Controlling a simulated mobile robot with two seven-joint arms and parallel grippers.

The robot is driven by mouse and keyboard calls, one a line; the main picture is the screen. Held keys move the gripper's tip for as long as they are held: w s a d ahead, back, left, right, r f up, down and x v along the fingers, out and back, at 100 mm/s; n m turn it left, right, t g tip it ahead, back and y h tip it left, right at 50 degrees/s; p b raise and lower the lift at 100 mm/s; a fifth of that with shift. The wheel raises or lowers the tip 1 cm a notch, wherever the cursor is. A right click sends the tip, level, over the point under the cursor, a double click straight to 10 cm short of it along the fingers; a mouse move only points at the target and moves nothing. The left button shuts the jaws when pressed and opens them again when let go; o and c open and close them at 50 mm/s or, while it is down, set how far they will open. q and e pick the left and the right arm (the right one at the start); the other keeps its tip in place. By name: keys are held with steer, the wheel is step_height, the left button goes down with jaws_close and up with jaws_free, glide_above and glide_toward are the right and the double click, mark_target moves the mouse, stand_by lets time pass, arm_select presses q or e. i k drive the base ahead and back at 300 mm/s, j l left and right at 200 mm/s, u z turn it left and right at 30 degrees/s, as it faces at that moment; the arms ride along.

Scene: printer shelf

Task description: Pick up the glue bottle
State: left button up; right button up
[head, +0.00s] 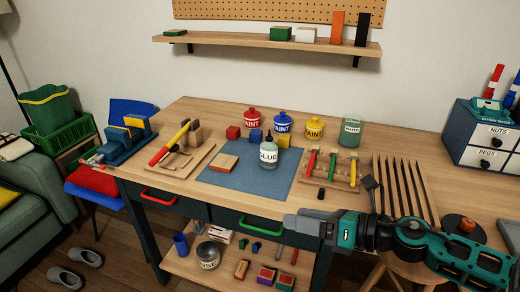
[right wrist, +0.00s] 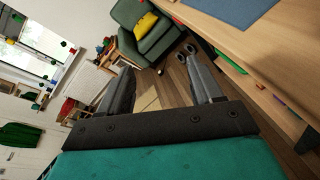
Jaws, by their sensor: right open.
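The glue bottle (head: 269,153) stands upright on the blue mat (head: 250,180) on the workbench. It is pale green with a white label and a dark nozzle. My right gripper (head: 290,222) is in front of the bench's front edge, below and to the right of the bottle and apart from it. In the right wrist view my right gripper (right wrist: 160,85) is open, with nothing between its fingers. The bottle does not show in that view. My left gripper is in neither view.
Red (head: 251,118), blue (head: 282,122) and yellow (head: 314,127) paint pots stand behind the bottle, with a greenish jar (head: 350,131) to their right. A rack of coloured-handled tools (head: 333,170) lies right of the mat. A wooden block (head: 223,162) lies left of the bottle. The mat's front is clear.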

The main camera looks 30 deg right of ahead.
mark_target(269, 151)
steer(key=i+l, duration=0.7)
steer(key=l, duration=0.1)
